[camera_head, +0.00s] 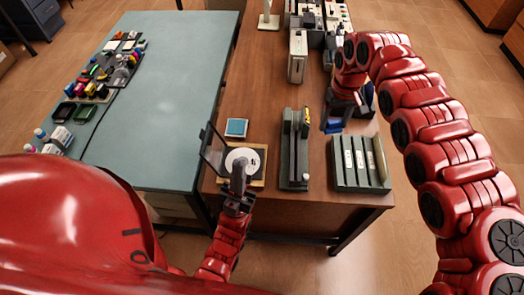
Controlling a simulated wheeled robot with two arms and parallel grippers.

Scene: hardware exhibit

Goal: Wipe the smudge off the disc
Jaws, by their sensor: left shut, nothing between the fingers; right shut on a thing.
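A white disc (251,153) lies on a light wooden base (258,182) at the front left of the brown table. My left gripper (239,172) is shut and empty over the near part of the disc and hides part of it. I cannot tell whether it touches the disc. A smudge cannot be made out at this size. My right gripper (334,117) is shut on a small blue thing (333,127), perhaps a cloth, to the right of the disc, behind a grey-green slotted rack. Its fingers are mostly hidden.
A dark-framed clear panel (213,150) stands up left of the disc. A blue square pad (236,128) lies behind it. A grey-green stand (294,150) and slotted rack (359,165) stand to the right. A teal table (165,90) adjoins on the left, its middle clear.

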